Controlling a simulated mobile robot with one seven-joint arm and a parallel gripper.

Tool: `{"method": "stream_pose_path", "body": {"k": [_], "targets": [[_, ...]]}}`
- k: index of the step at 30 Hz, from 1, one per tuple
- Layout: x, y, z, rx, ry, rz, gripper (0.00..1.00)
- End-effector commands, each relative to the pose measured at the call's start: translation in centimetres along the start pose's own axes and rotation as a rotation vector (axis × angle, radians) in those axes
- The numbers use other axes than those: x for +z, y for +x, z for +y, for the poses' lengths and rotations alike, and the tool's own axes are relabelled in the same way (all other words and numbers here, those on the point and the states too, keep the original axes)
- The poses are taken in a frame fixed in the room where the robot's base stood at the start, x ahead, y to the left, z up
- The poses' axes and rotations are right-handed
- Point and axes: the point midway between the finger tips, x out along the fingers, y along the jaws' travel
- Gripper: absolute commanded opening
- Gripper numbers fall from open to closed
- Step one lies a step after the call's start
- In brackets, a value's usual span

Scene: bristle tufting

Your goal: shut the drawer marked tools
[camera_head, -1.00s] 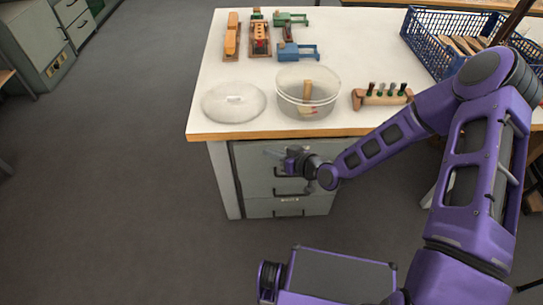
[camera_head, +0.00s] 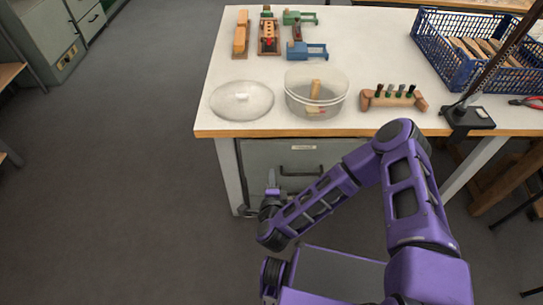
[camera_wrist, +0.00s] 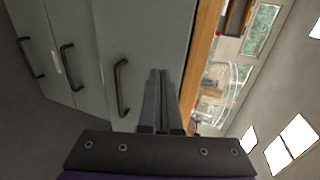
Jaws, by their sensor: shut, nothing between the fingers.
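A grey drawer unit (camera_head: 255,155) stands under the workbench. Its top front carries a dark handle (camera_head: 300,173) and a small pale label (camera_head: 303,147), too small to read. The wrist view shows several grey fronts side by side, with a top handle (camera_wrist: 121,88), a middle handle (camera_wrist: 69,67) and a lower handle (camera_wrist: 30,58). I cannot tell which drawer is marked tools or how far any stands out. My gripper (camera_head: 271,176) is shut and empty, left of the top handle. In the wrist view its fingers (camera_wrist: 158,75) overlap the top front; contact is unclear.
The workbench (camera_head: 225,95) holds a clear lid (camera_head: 242,100), a clear tub (camera_head: 298,103), wooden toys, a peg block (camera_head: 393,98) and a blue crate (camera_head: 430,50). Its wooden edge overhangs the drawers. The floor at left is clear.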

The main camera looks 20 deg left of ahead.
Motion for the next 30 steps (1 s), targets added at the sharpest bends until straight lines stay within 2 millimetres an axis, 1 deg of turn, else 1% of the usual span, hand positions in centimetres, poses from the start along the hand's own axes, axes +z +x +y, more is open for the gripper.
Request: {"method": "stream_pose_path", "body": {"k": [1, 6, 8, 12, 15, 18, 30], "targets": [[-0.1, 1.3, -0.1, -0.004, -0.001, 0.004, 0.0], [-0.1, 5.0, 0.0, -0.003, -0.001, 0.002, 0.0], [-0.1, 6.1, -0.1, -0.003, -0.001, 0.002, 0.0], [-0.1, 8.2, -0.8, -0.003, -0.001, 0.001, 0.0], [-0.1, 9.1, -1.1, -0.002, -0.001, 0.0, 0.0], [0.0, 9.6, -1.2, -0.002, -0.001, 0.0, 0.0], [0.0, 10.0, -1.3, -0.002, -0.002, -0.001, 0.0]]}}
